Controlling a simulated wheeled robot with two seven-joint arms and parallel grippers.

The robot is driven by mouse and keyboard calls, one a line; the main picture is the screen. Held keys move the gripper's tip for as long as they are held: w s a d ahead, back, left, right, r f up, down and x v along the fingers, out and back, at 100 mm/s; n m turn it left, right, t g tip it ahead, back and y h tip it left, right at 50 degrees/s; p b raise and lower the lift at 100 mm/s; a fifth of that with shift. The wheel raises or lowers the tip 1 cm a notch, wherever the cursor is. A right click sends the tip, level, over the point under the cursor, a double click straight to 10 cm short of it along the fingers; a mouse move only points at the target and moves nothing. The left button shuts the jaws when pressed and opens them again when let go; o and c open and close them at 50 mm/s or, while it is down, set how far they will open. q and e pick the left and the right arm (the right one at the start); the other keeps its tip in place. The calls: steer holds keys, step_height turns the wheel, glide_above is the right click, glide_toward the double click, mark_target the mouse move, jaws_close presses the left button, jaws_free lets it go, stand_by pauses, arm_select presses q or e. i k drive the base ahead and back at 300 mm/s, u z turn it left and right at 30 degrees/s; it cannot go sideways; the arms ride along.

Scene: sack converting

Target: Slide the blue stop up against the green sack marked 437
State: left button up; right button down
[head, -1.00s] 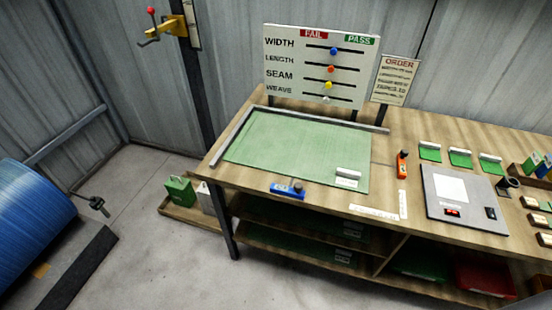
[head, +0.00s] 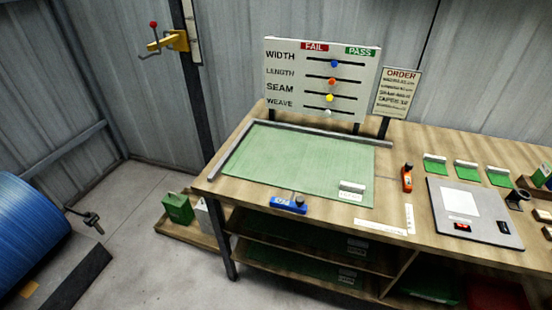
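A large green sack (head: 300,160) lies flat on the wooden bench. A white label (head: 351,191) is near its right front corner, but its number is too small to read. The blue stop (head: 288,205) sits at the bench's front edge, in front of the sack's near side, with a narrow gap between them. Neither of my grippers is in view.
A grey rail (head: 236,149) borders the sack at left and back. A WIDTH/LENGTH/SEAM/WEAVE board (head: 320,78) and an order sheet (head: 397,92) stand behind. A white ruler (head: 381,228) and a grey scale-like device (head: 474,212) lie at right.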

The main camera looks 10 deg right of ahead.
mark_target(299, 207)
steer(key=u, duration=0.2)
steer(key=k, duration=0.25)
steer(key=u, duration=1.05)
steer(key=k, duration=1.1)
steer(key=u, duration=0.1)
steer(key=i, duration=0.85)
steer(key=z, duration=0.45)
